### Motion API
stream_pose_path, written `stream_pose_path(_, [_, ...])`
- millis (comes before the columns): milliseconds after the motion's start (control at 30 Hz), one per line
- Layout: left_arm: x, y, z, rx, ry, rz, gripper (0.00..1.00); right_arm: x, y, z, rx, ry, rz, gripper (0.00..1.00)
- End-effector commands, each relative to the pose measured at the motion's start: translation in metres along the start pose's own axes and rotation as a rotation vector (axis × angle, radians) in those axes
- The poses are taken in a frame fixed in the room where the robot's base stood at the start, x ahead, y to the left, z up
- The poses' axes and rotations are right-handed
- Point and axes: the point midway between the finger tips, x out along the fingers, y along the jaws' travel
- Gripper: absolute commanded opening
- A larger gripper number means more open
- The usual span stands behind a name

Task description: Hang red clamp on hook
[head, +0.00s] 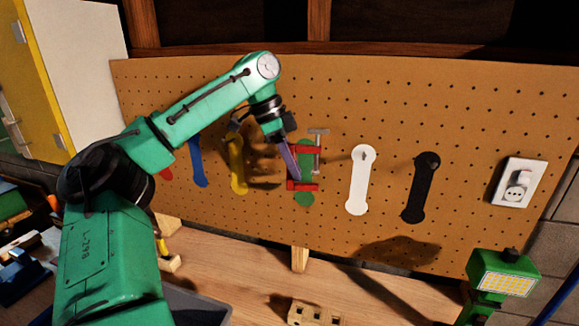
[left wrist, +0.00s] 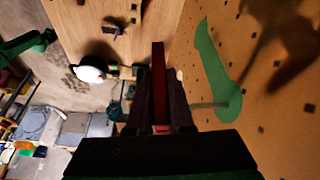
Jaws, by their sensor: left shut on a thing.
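The red clamp (head: 318,160), with a grey screw and T-handle, is held upright in front of the green tool outline (head: 304,199) on the pegboard. My left gripper (head: 291,168) is shut on the clamp from its left side. In the left wrist view, the red bar of the clamp (left wrist: 158,85) is between the fingers (left wrist: 157,128). The green outline (left wrist: 213,65) is to its right, with a thin rod-like hook (left wrist: 208,105) by its wide end. The clamp looks apart from the hook there. In the head view the clamp and gripper hide the hook. My right gripper is not seen.
The pegboard (head: 459,137) also has blue (head: 198,163), yellow (head: 236,165), white (head: 358,182) and black (head: 421,187) outlines. A green lamp (head: 503,274) and a wooden block with holes (head: 313,315) stand on the bench (head: 236,270).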

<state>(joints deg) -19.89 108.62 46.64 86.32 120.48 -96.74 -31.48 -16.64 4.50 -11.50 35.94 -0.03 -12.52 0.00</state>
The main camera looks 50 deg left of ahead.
Motion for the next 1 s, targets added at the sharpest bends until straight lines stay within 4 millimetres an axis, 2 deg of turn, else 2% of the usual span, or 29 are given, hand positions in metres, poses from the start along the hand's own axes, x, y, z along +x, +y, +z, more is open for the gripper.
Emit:
stream_pose_path(133, [0.000,-0.011,-0.003,-0.002,-0.001,0.001,0.00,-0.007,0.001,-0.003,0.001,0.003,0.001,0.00])
stream_pose_path(400, [0.003,-0.030,-0.008,-0.003,0.000,0.000,0.00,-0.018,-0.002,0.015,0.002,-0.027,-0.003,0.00])
stream_pose_path(567, [0.005,-0.042,-0.010,-0.001,-0.001,-0.001,0.00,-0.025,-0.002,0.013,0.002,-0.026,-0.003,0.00])
stream_pose_path(767, [0.016,-0.052,-0.009,-0.001,0.000,0.000,0.00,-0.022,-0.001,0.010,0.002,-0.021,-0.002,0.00])
stream_pose_path(1000, [0.021,-0.054,-0.007,0.000,0.000,0.000,0.00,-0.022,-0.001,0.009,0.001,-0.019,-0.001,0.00])
